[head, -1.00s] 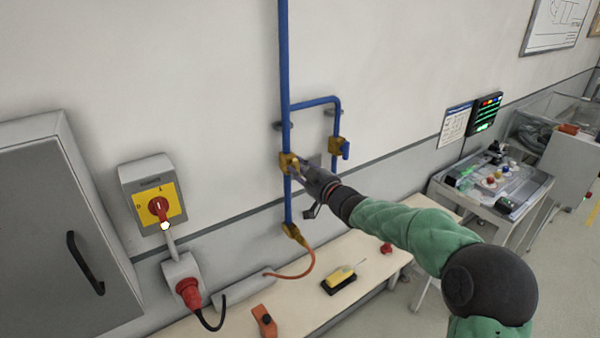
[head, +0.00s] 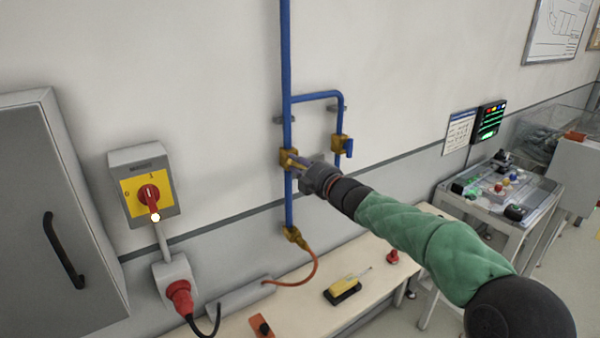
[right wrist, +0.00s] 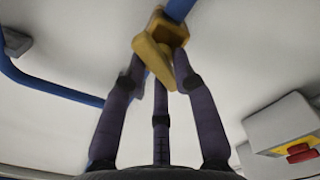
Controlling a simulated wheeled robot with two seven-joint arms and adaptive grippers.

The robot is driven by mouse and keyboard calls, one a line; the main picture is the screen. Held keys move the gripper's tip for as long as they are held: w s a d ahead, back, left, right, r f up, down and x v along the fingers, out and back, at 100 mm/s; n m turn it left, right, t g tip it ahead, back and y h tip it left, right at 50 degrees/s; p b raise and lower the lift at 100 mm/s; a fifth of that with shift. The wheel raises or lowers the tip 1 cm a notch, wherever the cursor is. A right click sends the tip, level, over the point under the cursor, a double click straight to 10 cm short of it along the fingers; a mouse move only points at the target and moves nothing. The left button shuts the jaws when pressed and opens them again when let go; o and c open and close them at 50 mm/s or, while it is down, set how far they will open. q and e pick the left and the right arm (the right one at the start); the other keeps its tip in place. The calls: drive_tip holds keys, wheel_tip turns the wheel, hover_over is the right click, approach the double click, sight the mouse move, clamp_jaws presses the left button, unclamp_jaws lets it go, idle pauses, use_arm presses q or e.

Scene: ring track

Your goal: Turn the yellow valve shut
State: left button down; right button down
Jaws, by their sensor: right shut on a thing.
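The yellow valve (head: 289,157) sits on the vertical blue pipe on the wall, in the middle of the head view. Its yellow handle (head: 297,162) slants to the lower right, toward my gripper. The right wrist view shows the valve body (right wrist: 168,28) at the top and the flat handle (right wrist: 152,57) between the fingers. My right gripper (head: 300,166) is at the valve, shut on the handle; its fingers also show in the right wrist view (right wrist: 158,68). The handle's exact angle to the pipe is hard to tell. My left gripper is not in view.
A second valve (head: 340,143) with a blue lever sits on the bypass pipe close to the right. A red-and-yellow switch (head: 149,195) and grey cabinet (head: 45,215) are at left. Below, the bench (head: 375,290) holds a yellow-and-black item (head: 343,290). Wall above is clear.

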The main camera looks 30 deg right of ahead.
drive_tip(key=n+b, duration=0.3)
drive_tip(key=n, duration=0.2)
drive_tip(key=shift+a+n, duration=0.1)
drive_tip(key=shift+n, duration=0.3)
drive_tip(key=shift+r, duration=0.1)
idle(0.3)
drive_tip(key=c, duration=1.1)
unclamp_jaws()
drive_tip(key=shift+o, duration=0.2)
drive_tip(key=s, duration=1.2)
drive_tip(key=shift+d, duration=0.45)
